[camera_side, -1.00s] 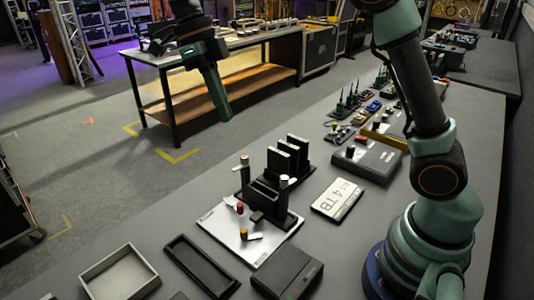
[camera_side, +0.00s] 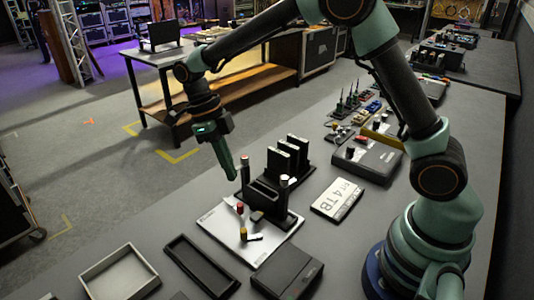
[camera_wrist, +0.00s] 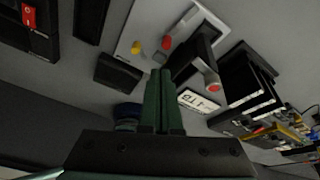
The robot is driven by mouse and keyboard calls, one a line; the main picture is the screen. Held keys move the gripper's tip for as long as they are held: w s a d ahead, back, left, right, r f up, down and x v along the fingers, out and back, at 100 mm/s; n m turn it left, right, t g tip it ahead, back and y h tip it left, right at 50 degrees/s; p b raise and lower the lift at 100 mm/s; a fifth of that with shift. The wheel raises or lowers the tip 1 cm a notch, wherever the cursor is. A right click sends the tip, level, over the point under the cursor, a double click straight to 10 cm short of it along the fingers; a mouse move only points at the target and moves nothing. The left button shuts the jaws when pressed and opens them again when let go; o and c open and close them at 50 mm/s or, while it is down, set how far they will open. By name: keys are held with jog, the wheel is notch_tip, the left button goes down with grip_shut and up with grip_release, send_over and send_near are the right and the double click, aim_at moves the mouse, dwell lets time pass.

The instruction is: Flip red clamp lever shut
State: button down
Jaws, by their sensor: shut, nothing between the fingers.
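A small red knob (camera_side: 240,208) stands at the left edge of the black clamp fixture (camera_side: 281,222) on a light board (camera_side: 221,221). In the wrist view the red knob (camera_wrist: 166,42) and yellow knob (camera_wrist: 136,47) are side by side beyond my fingertips. The red lever's angle is too small to tell. My gripper (camera_side: 232,177) is shut and empty, pointing down, above and behind the red knob, apart from it. Its closed fingers fill the middle of the wrist view (camera_wrist: 160,75).
A label plate (camera_side: 338,198), a black box (camera_side: 287,272), a black tray (camera_side: 201,265) and a grey tray (camera_side: 119,275) lie around the board.

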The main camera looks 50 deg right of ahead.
jog(key=x, duration=0.6)
jog(key=d+x, duration=0.1)
jog(key=x, duration=0.3)
jog(key=shift+w, duration=0.2)
jog(key=shift+w+a, duration=0.15)
jog(key=shift+a, duration=0.7)
dwell(0.5)
jog(key=shift+w+a, duration=0.2)
jog(key=shift+a, duration=0.3)
jog(key=shift+w+a, duration=0.8)
jog(key=shift+w, duration=0.15)
jog(key=shift+a, duration=0.1)
jog(key=shift+s+a, duration=0.1)
jog(key=shift+a, duration=0.65)
